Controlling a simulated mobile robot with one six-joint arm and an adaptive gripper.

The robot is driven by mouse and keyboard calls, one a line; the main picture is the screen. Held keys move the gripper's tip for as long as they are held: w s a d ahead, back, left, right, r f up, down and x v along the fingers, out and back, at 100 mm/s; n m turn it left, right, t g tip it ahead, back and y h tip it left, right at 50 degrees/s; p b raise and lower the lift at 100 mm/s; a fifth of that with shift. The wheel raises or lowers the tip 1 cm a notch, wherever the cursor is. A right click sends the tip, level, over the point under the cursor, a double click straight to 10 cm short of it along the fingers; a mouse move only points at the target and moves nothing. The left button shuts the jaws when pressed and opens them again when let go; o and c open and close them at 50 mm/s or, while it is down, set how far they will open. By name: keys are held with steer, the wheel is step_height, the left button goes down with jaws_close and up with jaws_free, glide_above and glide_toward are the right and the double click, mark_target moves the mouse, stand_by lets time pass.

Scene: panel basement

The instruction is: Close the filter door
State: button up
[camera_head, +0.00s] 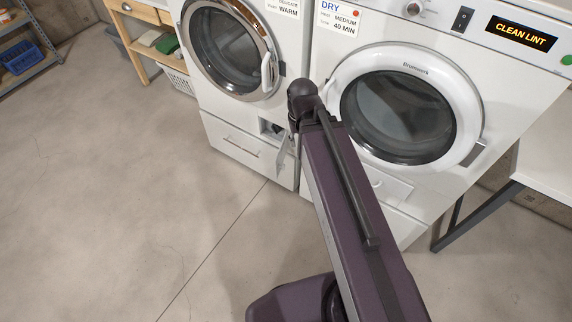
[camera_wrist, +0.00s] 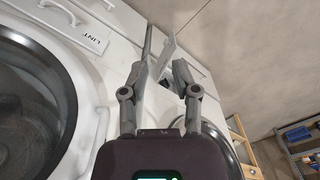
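The filter door (camera_head: 284,152) is a small pale flap on the lower front of the left machine. It stands open, swung out from a dark filter recess (camera_head: 268,128). In the wrist view a pale flap (camera_wrist: 172,50), which looks like this door, shows just beyond the fingertips. My gripper (camera_wrist: 163,65) is open, with its two grey fingers apart and close to the flap. I cannot tell whether a finger touches it. In the head view my arm hides most of the gripper and part of the door's right side.
The left machine (camera_head: 225,107) and the dryer (camera_head: 350,30), with its "CLEAN LINT" display (camera_head: 521,33), stand side by side. A wooden bench (camera_head: 140,40) is at back left. A white table (camera_head: 545,150) stands at right. The floor in front is clear at left.

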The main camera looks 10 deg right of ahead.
steer(key=w+d+f+m+b, duration=0.1)
steer(key=w+f+m+b, duration=0.1)
steer(key=f+m+b, duration=0.2)
steer(key=w+d+f+m+y+b, duration=0.1)
steer(key=w+f+m+b, duration=0.2)
steer(key=f+b, duration=0.4)
steer(key=w+d+f+m+y+b, duration=0.1)
steer(key=w+f+m+b, duration=0.1)
steer(key=f+m+b, duration=0.2)
steer(key=shift+w+d+f+m+t+b, duration=0.1)
steer(key=shift+w+f+m+t+b, duration=0.1)
steer(key=shift+f+b, duration=0.45)
steer(key=shift+w+f+m+t+b, duration=0.1)
steer(key=shift+w+f+t+b, duration=0.1)
steer(key=shift+f+b, duration=0.35)
jaws_close()
steer(key=w+d+f+m+y+b, duration=0.1)
steer(key=w+d+f+m+b, duration=0.1)
steer(key=f+m+b, duration=0.3)
steer(key=w+d+f+m+t+b, duration=0.1)
steer(key=w+d+f+m+b, duration=0.2)
steer(key=f+b, duration=0.6)
steer(key=shift+w+f+m+y+b, duration=0.4)
steer(key=shift+w+m+b, duration=0.5)
steer(key=shift+m, duration=0.9)
steer(key=shift+w, duration=0.1)
